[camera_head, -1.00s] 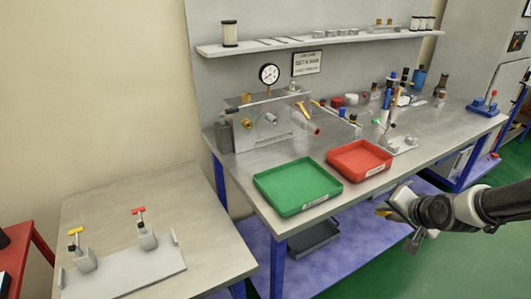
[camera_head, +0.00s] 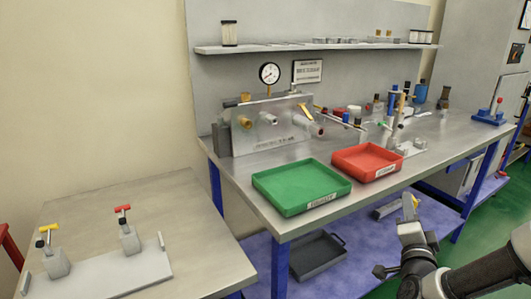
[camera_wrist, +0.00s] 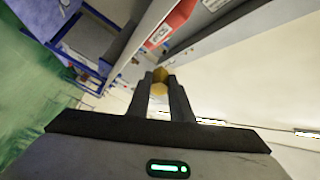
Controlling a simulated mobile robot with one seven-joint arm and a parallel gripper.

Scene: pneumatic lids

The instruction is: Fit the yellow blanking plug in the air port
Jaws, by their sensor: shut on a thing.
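My gripper (camera_head: 410,214) is in front of the bench's front edge, to the right of and below the red tray. It is shut on the yellow blanking plug (camera_wrist: 160,76). In the wrist view the round yellow plug sits between the two dark fingertips; in the head view only a small yellow bit shows at the gripper's tip. The grey manifold block (camera_head: 280,136) stands on the bench at the back left, well away from my gripper. Its front has several fittings, including a brass one (camera_head: 268,118). I cannot tell which is the air port.
A green tray (camera_head: 270,200) and a red tray (camera_head: 345,160) sit along the bench's front edge. A gauge (camera_head: 269,73) rises over the block. Bottles and fittings stand at the bench's right. A side table (camera_head: 190,215) with two valves is at the left.

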